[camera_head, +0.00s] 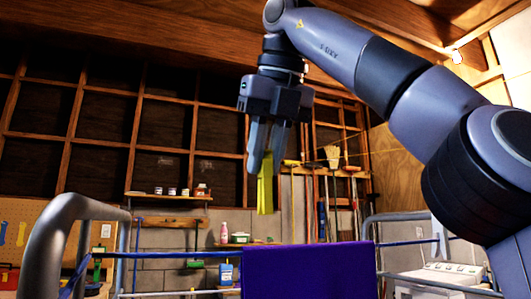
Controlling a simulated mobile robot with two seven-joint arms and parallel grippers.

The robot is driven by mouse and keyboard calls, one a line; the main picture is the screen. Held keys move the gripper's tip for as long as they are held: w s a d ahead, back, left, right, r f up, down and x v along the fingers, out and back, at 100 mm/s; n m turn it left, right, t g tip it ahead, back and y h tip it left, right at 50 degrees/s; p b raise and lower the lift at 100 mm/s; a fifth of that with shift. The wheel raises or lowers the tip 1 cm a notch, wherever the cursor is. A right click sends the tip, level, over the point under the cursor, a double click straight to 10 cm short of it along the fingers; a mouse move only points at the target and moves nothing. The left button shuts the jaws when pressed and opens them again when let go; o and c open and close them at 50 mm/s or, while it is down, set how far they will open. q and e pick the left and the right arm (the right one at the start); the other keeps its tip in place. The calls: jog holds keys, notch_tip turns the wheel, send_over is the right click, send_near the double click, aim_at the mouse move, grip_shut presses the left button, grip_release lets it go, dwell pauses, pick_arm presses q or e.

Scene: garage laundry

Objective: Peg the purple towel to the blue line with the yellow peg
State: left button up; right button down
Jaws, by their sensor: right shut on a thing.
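My right gripper (265,165) points down from the upper middle and is shut on the yellow peg (266,192). The peg hangs upright between the fingertips, above the towel and apart from it. The purple towel (308,269) hangs over the blue line (180,254) at the bottom middle; its lower part is cut off by the frame. The line runs across between grey tube frames at left and right. My left gripper is not in view.
A grey tube frame (57,222) stands at the left, and another tube frame (402,215) at the right. A white machine (447,277) is at the lower right. Shelves with bottles, a peg board and brooms (333,155) line the back wall. The space between peg and towel is clear.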

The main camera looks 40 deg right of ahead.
aim_at(267, 203)
jog(key=shift+f+b, duration=3.5)
jog(key=shift+f, duration=0.45)
jog(key=shift+f+b, duration=0.45)
jog(key=shift+f, duration=0.25)
jog(key=c, duration=0.9)
grip_release()
jog(key=shift+c, duration=0.2)
jog(key=p+v, duration=0.4)
jog(key=v, duration=0.2)
jog(key=shift+w, duration=0.1)
jog(key=shift+s+r+p, duration=0.35)
jog(key=shift+r+p, duration=0.2)
